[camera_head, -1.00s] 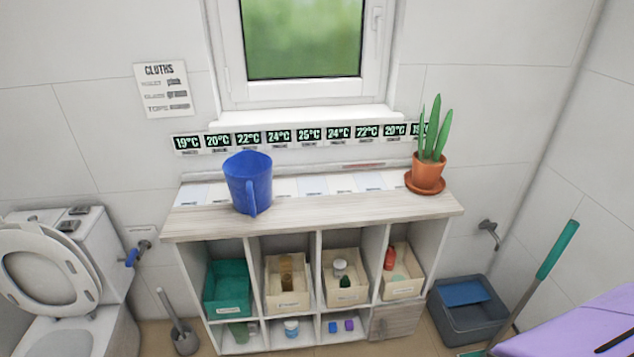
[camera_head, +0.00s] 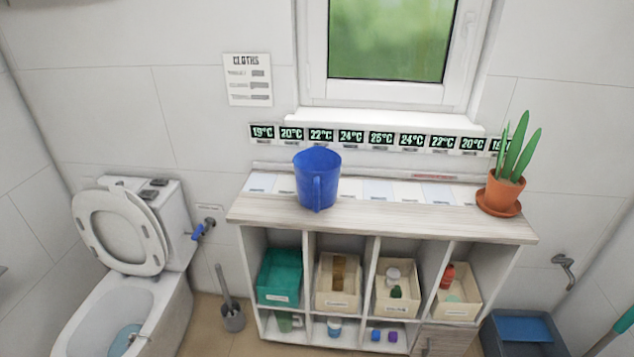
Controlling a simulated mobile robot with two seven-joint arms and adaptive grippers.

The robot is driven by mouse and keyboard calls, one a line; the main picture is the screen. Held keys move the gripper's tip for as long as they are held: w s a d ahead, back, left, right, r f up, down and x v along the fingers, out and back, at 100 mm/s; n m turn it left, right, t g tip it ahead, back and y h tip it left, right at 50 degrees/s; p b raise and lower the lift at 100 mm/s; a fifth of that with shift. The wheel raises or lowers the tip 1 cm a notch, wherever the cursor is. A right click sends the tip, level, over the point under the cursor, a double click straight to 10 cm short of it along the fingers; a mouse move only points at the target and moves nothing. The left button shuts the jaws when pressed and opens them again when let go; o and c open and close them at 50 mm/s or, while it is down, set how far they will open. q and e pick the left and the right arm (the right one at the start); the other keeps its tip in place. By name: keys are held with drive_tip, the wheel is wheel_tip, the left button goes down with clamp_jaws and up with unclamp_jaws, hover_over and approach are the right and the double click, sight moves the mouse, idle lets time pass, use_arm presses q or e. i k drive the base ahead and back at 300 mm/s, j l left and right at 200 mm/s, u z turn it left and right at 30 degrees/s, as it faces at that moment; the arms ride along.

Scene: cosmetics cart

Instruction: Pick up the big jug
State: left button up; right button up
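The big jug (camera_head: 316,182) is blue and stands upright on the left half of the wooden shelf top (camera_head: 400,222). Its handle faces toward me. It stands clear of other objects, with the window wall behind it. Neither of my grippers shows in the head view.
A potted plant (camera_head: 505,188) stands at the shelf top's right end. Below are cubbies with a teal bin (camera_head: 279,278) and several cream boxes. A toilet (camera_head: 125,262) and a toilet brush (camera_head: 231,312) are on the left. A blue-grey bin (camera_head: 522,335) stands at lower right.

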sight(317, 168)
drive_tip(key=i+j, duration=0.15)
drive_tip(key=j, duration=0.25)
drive_tip(key=i+j+z, duration=0.1)
drive_tip(key=j, duration=0.25)
drive_tip(key=i+j, duration=0.25)
drive_tip(key=j, duration=0.2)
drive_tip(key=i+j+z, duration=0.1)
drive_tip(key=j, duration=0.25)
drive_tip(key=i+j, duration=0.15)
drive_tip(key=j, duration=0.3)
drive_tip(key=i+l+z, duration=0.05)
